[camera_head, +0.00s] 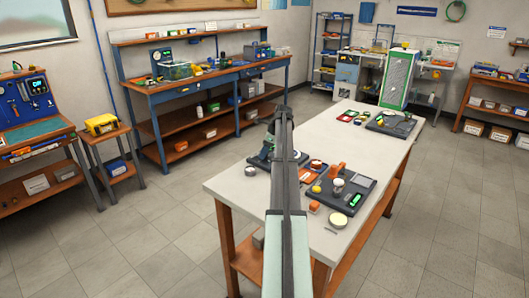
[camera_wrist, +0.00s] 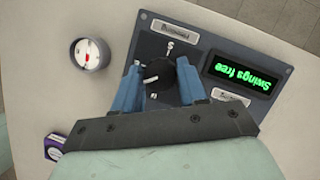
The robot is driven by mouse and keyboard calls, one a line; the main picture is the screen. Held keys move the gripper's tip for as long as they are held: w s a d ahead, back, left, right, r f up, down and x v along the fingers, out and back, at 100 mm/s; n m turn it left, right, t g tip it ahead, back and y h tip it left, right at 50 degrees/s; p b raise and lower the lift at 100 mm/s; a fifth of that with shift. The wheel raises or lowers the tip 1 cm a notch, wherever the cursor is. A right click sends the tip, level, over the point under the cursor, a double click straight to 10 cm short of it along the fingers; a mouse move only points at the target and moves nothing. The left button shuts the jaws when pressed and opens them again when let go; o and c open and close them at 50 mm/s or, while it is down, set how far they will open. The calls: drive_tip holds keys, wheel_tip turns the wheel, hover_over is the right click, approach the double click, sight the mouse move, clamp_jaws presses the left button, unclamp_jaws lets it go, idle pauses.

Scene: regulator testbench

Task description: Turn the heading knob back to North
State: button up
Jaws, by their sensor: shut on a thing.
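The heading knob (camera_wrist: 158,75) is a round black knob on a dark grey panel (camera_wrist: 212,42) in the wrist view. The blue fingers of my gripper (camera_wrist: 158,84) stand on both sides of it, shut on it. A white mark shows on the knob's upper left. A white letter S is printed above the knob, and a small white marking below it is too blurred to read. A green display (camera_wrist: 240,73) on the panel reads "Swings free", upside down in this view. In the head view my arm hides the knob and most of the panel.
A round white gauge (camera_wrist: 90,53) with a red mark lies left of the panel, and a small purple box (camera_wrist: 54,147) is below it. In the head view, the pale table (camera_head: 225,187) bears another dark panel (camera_head: 352,192) right of my arm and several small items.

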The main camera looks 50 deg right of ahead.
drive_tip(key=n, duration=0.2)
drive_tip(key=n+g+y, duration=0.1)
drive_tip(key=n, duration=0.2)
drive_tip(key=shift+w+d+n+g, duration=0.15)
drive_tip(key=shift+n+g, duration=0.15)
drive_tip(key=shift+n+g+y, duration=0.6)
drive_tip(key=shift+n+g, duration=0.1)
drive_tip(key=shift+n, duration=1.5)
drive_tip(key=o, duration=1.1)
drive_tip(key=shift+c, duration=0.2)
drive_tip(key=shift+r, duration=0.1)
drive_tip(key=v, duration=0.7)
